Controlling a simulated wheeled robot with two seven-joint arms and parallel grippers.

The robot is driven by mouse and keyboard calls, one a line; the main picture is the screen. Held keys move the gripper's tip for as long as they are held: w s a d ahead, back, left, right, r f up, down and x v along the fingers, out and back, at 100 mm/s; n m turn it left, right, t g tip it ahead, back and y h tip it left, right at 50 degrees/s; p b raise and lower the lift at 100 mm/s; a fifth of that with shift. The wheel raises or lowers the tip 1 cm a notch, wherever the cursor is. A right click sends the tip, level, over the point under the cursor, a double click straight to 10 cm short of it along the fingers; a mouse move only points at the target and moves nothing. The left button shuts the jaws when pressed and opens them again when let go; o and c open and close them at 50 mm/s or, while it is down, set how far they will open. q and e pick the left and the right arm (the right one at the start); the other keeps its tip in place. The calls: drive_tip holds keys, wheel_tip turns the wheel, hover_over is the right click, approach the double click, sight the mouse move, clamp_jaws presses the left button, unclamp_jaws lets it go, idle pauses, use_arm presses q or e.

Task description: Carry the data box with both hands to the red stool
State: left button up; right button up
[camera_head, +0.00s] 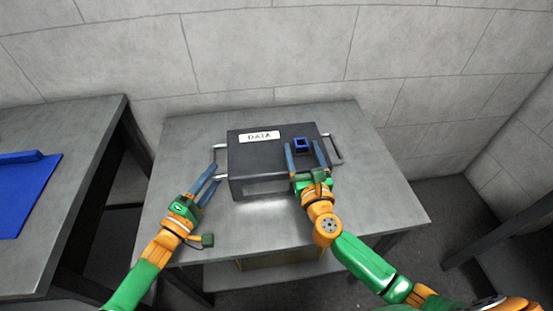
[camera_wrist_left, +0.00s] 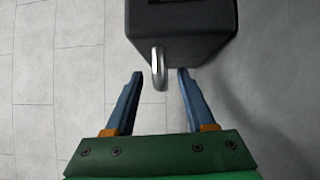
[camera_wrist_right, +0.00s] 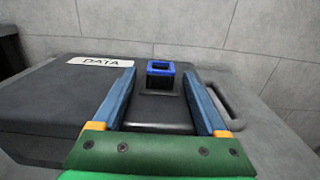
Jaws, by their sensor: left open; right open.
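The dark grey data box (camera_head: 262,160), with a white DATA label (camera_head: 259,137), sits on a grey table. It has a metal handle at its left end (camera_head: 221,158) and one at its right end (camera_head: 335,150). My left gripper (camera_head: 212,177) is open beside the box's left end. In the left wrist view, the handle (camera_wrist_left: 159,68) shows between its fingertips, not gripped. My right gripper (camera_head: 303,147) is open over the box top. In the right wrist view, a blue-rimmed square piece (camera_wrist_right: 160,76) on the box appears between its fingers. No red stool is in view.
The box's table (camera_head: 377,190) has bare top on the right and front. A second grey table (camera_head: 75,145) stands to the left across a gap, bearing a blue flat panel (camera_head: 22,195). A grey block wall (camera_head: 270,50) rises close behind.

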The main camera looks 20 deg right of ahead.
use_arm(q)
drive_tip(key=shift+w+d, duration=0.25)
use_arm(e)
drive_tip(key=shift+w, duration=0.65)
use_arm(q)
drive_tip(key=c, duration=0.7)
use_arm(e)
drive_tip(key=c, duration=0.7)
use_arm(q)
clamp_jaws()
use_arm(e)
drive_tip(key=c, duration=0.3)
clamp_jaws()
